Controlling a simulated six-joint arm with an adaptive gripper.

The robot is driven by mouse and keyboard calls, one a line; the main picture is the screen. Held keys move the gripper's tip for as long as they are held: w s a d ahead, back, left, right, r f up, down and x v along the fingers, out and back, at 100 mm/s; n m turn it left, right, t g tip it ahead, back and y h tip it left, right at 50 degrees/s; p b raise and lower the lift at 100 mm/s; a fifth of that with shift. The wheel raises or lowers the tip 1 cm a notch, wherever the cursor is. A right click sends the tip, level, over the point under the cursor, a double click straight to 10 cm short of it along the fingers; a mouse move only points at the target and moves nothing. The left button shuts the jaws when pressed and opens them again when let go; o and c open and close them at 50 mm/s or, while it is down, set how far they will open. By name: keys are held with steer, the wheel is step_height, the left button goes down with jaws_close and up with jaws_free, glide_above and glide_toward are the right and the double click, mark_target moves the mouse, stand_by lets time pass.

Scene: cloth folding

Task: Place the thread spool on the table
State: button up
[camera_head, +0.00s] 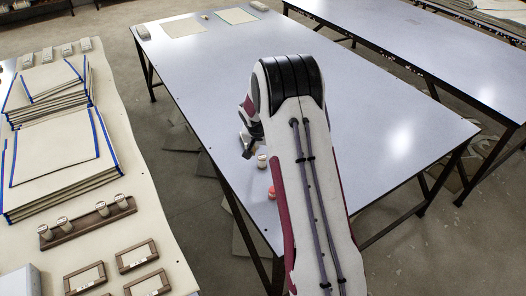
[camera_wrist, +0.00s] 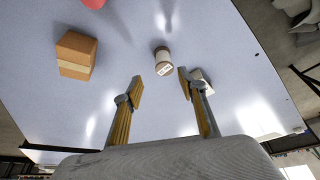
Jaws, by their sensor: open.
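A thread spool (camera_wrist: 163,60) with a pale label and a brown end stands on the grey-white table (camera_wrist: 140,110) in the wrist view. In the head view, a small pale spool (camera_head: 262,161) sits on the same table close to my gripper (camera_head: 247,146). My gripper is open and empty. In the wrist view, its two yellow-padded fingertips (camera_wrist: 159,82) point toward the spool, which stands beyond the gap between them without visible contact. My arm hides part of the table in the head view.
A cardboard box (camera_wrist: 76,55) stands left of the spool, with a red object (camera_wrist: 93,3) at the top edge. A white block (camera_wrist: 201,80) lies behind the right finger. At left, another table holds a wooden rack (camera_head: 88,224) of spools. Most of the table is clear.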

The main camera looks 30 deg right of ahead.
steer(key=s+a+r+n, duration=0.1)
steer(key=s+a+r, duration=0.35)
steer(key=r, duration=0.35)
steer(key=s+a+r+n+t, duration=0.1)
steer(key=s+a+r, duration=0.35)
steer(key=r, duration=0.35)
steer(key=s+a+r+n, duration=0.1)
steer(key=s+a+r, duration=0.35)
steer(key=r, duration=0.35)
steer(key=s+a+r+n+y, duration=0.1)
steer(key=s+a, duration=0.2)
steer(key=s, duration=0.5)
steer(key=s+a+r+n+t+y, duration=0.1)
steer(key=s+a, duration=0.3)
steer(key=s, duration=0.5)
steer(key=s+a+r+n+y, duration=0.1)
steer(key=s+a+r+n, duration=0.1)
steer(key=s, duration=0.6)
steer(key=shift+s+a+n, duration=0.4)
steer(key=shift+a+n, duration=0.3)
steer(key=shift+a, duration=0.25)
steer(key=shift+o, duration=0.4)
steer(key=shift+r, duration=0.1)
